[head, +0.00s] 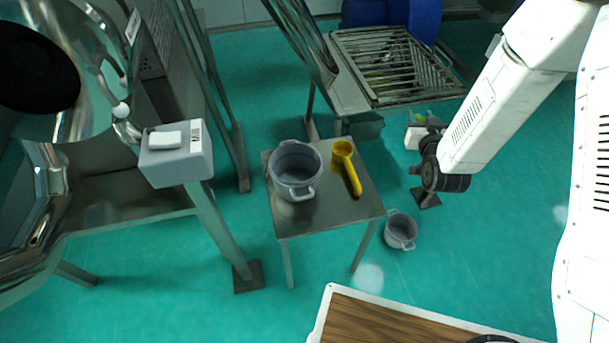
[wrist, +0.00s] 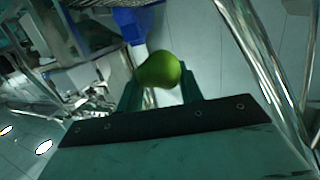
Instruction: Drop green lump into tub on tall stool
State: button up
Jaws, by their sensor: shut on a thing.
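My gripper (wrist: 160,92) is shut on the green lump (wrist: 159,69), which sits between the two fingertips and bulges out beyond them. In the head view the lump (head: 420,117) is a small green spot at the end of my arm, in front of the slatted tray. A grey two-handled tub (head: 296,172) stands upright on the tall metal stool (head: 335,209), to the left of and apart from my gripper. The part of its inside that shows looks empty.
A yellow scoop (head: 345,165) lies on the stool beside the tub. A second grey tub (head: 400,232) stands on the floor. A slatted tray (head: 395,65) is behind my gripper. A grey box (head: 176,155) on a post and metal machinery stand at left.

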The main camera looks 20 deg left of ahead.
jog(key=s+a+f+n+g+y, duration=0.1)
jog(key=s+a+n+g+y, duration=0.35)
jog(key=a, duration=1.05)
jog(key=s+a+n+t+y, duration=0.15)
jog(key=s+a, duration=0.55)
jog(key=a, duration=0.7)
jog(key=shift+g+y, duration=0.4)
jog(key=shift+s+f, duration=0.15)
jog(key=shift+f, duration=2.4)
jog(key=o, duration=1.1)
jog(key=shift+c, duration=0.2)
jog(key=shift+s+d, duration=0.1)
jog(key=v, duration=0.7)
jog(key=shift+s+d, duration=0.2)
